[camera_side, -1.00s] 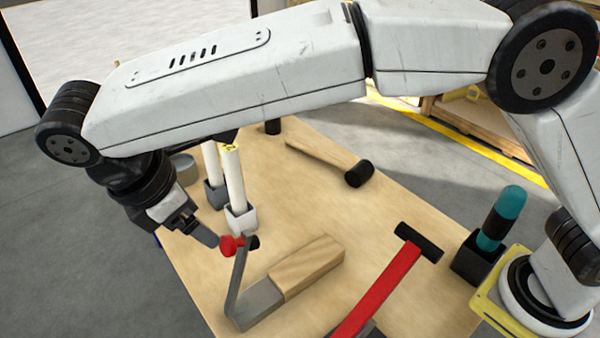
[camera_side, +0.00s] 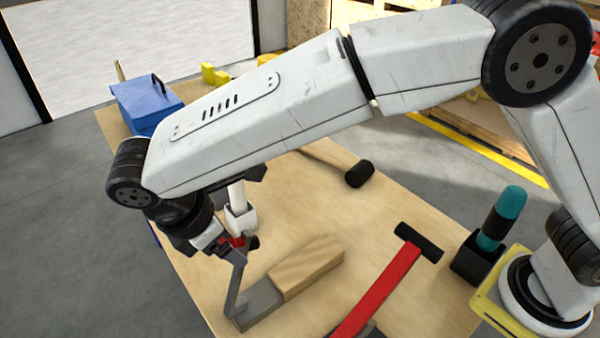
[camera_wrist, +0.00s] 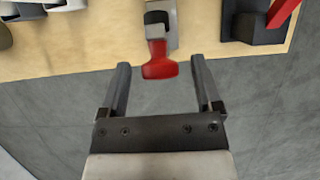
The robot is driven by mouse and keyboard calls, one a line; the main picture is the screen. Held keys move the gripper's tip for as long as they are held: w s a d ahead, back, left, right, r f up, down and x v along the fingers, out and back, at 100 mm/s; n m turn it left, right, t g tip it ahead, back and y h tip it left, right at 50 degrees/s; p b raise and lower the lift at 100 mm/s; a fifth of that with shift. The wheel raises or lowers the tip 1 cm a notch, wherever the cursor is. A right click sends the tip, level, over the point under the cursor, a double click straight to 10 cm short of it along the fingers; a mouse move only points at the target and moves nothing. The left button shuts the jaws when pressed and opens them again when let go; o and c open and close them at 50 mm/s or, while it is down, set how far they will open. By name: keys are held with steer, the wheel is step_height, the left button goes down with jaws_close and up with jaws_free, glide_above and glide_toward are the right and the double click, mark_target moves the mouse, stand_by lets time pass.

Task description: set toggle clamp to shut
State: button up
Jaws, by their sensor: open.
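The toggle clamp has a grey upright lever (camera_side: 238,287) with a red tip (camera_side: 237,242), standing up from a grey metal base next to a wooden block (camera_side: 307,268) on the bench. In the wrist view the red tip (camera_wrist: 158,62) lies ahead of and between my two open fingers, with a gap on either side. My gripper (camera_wrist: 160,78) is open and holds nothing. In the side view my gripper (camera_side: 232,250) is at the lever's top, and part of the red tip is hidden by it.
On the wooden bench (camera_side: 400,295) lie a mallet (camera_side: 358,173) and a red-handled hammer (camera_side: 385,285). A teal-and-black tool (camera_side: 500,220) stands in a black holder at right. A white cylinder in a white holder (camera_side: 240,217) stands close behind my gripper. A blue box (camera_side: 146,103) is at the far left.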

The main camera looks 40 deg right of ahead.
mark_target(246, 233)
jaws_close()
steer(key=shift+d, duration=0.1)
stand_by(0.4)
steer(key=shift+d+y, duration=1)
steer(key=shift+d, duration=0.65)
steer(key=d+f+y, duration=0.2)
steer(key=d+f, duration=0.1)
steer(key=d, duration=0.1)
steer(key=d+f+y, duration=0.2)
steer(key=d+f, duration=0.2)
steer(key=d, duration=0.1)
steer(key=d+f+y, duration=0.1)
steer(key=d+f, duration=0.3)
steer(key=d, duration=0.1)
steer(key=shift+d+f+y, duration=0.1)
steer(key=shift+y, duration=0.3)
steer(key=shift+d+f, duration=0.35)
steer(key=shift+f, duration=0.5)
steer(key=shift+s, duration=0.1)
